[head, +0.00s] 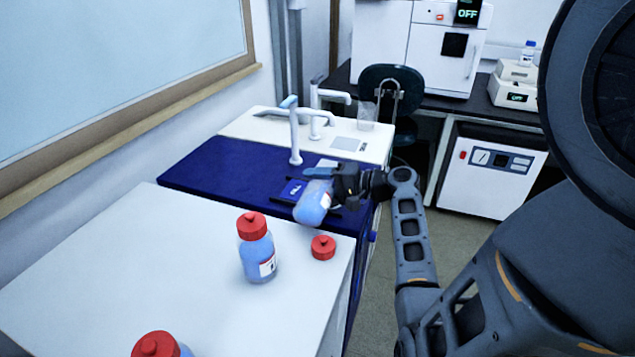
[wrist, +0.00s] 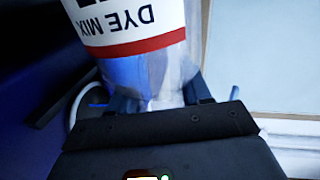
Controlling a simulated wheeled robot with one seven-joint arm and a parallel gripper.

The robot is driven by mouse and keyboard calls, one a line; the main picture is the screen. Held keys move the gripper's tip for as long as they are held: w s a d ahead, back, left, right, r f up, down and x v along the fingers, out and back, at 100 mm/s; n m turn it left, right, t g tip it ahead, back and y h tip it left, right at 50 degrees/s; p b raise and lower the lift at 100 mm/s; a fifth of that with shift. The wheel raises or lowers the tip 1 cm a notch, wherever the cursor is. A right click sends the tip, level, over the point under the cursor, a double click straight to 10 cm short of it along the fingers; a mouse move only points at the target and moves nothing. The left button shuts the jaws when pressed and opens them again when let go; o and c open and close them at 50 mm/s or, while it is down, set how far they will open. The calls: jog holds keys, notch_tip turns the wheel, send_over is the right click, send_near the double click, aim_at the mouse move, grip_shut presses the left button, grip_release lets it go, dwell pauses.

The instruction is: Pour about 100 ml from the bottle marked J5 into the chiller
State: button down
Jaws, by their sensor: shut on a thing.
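My gripper (head: 345,185) is shut on a clear bottle (head: 312,203) of blue liquid. The bottle is tilted, its wide end toward the lower left and its narrower end at my jaws; no cap shows on it. In the wrist view the held bottle (wrist: 130,30) shows an upside-down "DYE MIX" label with a red band; its other marking is cut off, so J5 cannot be read. The bottle is above a dark blue top beside a "FILL" plate (head: 293,190). No name on this unit confirms it as the chiller. The bottle hides part of the area beneath; no stream is visible.
A loose red cap (head: 323,247) lies on the white bench (head: 180,250). A red-capped bottle of blue liquid (head: 258,256) stands beside it, and another red cap (head: 157,345) shows at the bottom edge. White taps (head: 295,130) rise behind the blue top. A white cabinet (head: 490,175) stands at right.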

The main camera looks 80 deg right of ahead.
dwell(0.3)
jog(key=shift+a+r+n+h+b, duration=0.15)
jog(key=shift+r+n+h+b, duration=0.05)
jog(key=shift+r+n, duration=0.35)
jog(key=shift+a+r+n+h+b, duration=0.2)
jog(key=shift+r+n, duration=0.25)
jog(key=shift+r, duration=0.2)
jog(key=shift+a+r+n+h+b, duration=0.1)
jog(key=shift+r+n+h+b, duration=0.15)
jog(key=shift+r+n, duration=0.7)
jog(key=shift+a+r+n+h+b, duration=0.1)
jog(key=shift+r+n+h+b, duration=0.3)
jog(key=shift+r, duration=0.95)
